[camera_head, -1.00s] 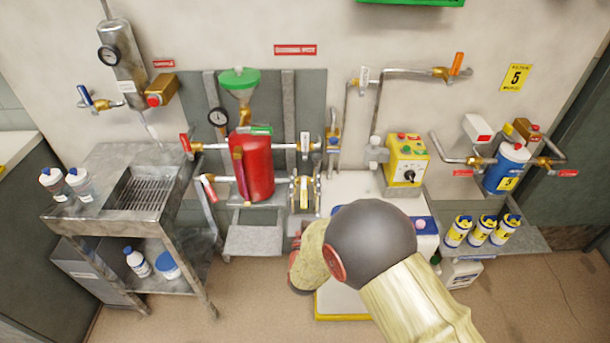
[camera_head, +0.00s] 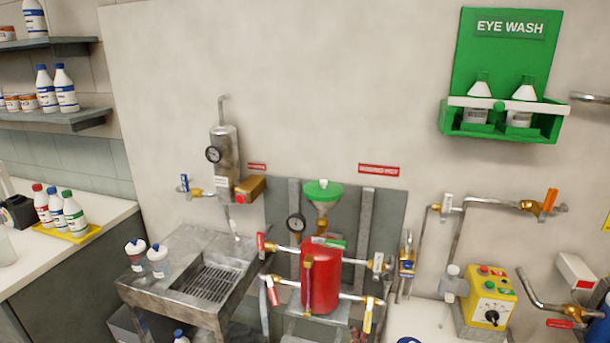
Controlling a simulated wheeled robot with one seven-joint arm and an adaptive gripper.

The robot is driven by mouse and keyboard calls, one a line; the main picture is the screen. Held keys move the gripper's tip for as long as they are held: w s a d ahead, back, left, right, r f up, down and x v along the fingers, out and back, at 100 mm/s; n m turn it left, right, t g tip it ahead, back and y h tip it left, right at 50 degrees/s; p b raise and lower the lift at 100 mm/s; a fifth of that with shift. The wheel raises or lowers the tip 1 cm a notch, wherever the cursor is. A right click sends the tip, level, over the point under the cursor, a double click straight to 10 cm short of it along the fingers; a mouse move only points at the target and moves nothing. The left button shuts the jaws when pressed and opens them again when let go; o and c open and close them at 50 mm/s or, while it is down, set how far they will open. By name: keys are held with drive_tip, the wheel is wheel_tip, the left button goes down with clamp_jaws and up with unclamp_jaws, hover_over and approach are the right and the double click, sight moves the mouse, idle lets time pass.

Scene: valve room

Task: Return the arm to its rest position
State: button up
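My arm and gripper are out of the camera's view, so I cannot see whether the gripper is open, shut or holding anything. The valve station shows in the lower middle, with a red tank (camera_head: 321,280) below a green funnel (camera_head: 323,192). Valves with red and yellow handles sit on the pipes at both sides of the tank.
A metal sink bench (camera_head: 180,305) with two bottles stands left of the tank. A yellow control box (camera_head: 487,300) is at the lower right. A green eye wash station (camera_head: 503,75) hangs above. A white counter (camera_head: 25,250) with several bottles is at the far left.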

drive_tip(key=s+a+r+n+g+y+p, duration=0.1)
drive_tip(key=s+a+r+n+g, duration=0.15)
drive_tip(key=s+n+g, duration=0.45)
drive_tip(key=s+a+r+n+g+y+p, duration=0.15)
drive_tip(key=s+r+n, duration=0.25)
drive_tip(key=s+n, duration=0.55)
drive_tip(key=s+d+r+n+g+p, duration=0.1)
drive_tip(key=s+d+r+n+g, duration=0.2)
drive_tip(key=s+r, duration=0.35)
drive_tip(key=s+d+r+n, duration=0.3)
drive_tip(key=s+r+n, duration=0.2)
drive_tip(key=s+r, duration=0.15)
drive_tip(key=s+d+r+t+h+p, duration=0.1)
drive_tip(key=s+d+r+t+p, duration=0.1)
drive_tip(key=r, duration=1.1)
drive_tip(key=shift+d+r+t, duration=0.2)
drive_tip(key=shift+d+t, duration=0.25)
drive_tip(key=shift+d, duration=0.1)
drive_tip(key=shift+m, duration=0.25)
